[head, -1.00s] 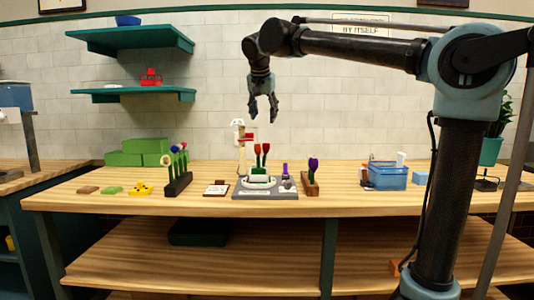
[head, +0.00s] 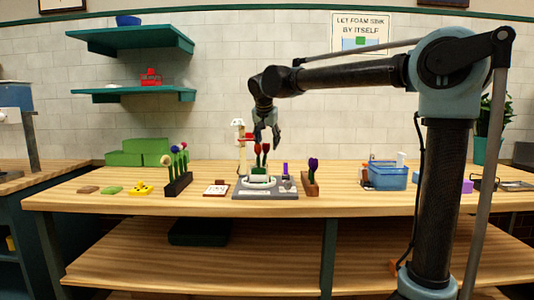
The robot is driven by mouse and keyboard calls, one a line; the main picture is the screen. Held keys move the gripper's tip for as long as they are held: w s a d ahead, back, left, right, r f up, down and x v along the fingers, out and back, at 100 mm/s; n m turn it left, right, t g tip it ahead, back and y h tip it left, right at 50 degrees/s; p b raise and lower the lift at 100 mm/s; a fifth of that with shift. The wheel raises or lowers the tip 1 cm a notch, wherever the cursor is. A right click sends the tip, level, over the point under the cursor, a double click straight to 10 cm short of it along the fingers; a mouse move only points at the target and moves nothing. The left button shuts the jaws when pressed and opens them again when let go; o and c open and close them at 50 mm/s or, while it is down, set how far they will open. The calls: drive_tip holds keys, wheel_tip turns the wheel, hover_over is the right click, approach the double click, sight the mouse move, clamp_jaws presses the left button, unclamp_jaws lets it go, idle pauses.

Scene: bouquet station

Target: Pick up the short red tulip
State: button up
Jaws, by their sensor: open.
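Two red tulips, one on the left (head: 257,148) and one on the right (head: 265,147), stand upright with green stems in a white holder (head: 258,183) on a grey tray (head: 265,195). They look close in height here, so I cannot tell surely which is the short one. My gripper (head: 267,143) points down with its fingers open at the level of the tulip heads. Its fingers overlap the right tulip in the picture; whether they are around it or in front or behind is unclear.
A dark rack with several flowers (head: 178,185) stands to the left. A wooden holder with a purple tulip (head: 313,165) and a blue bin (head: 388,178) stand to the right. A cream-and-red post (head: 241,150) rises close behind the tulips.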

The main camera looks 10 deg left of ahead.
drive_tip(key=shift+x, duration=0.85)
drive_tip(key=c, duration=0.8)
drive_tip(key=shift+r, duration=0.15)
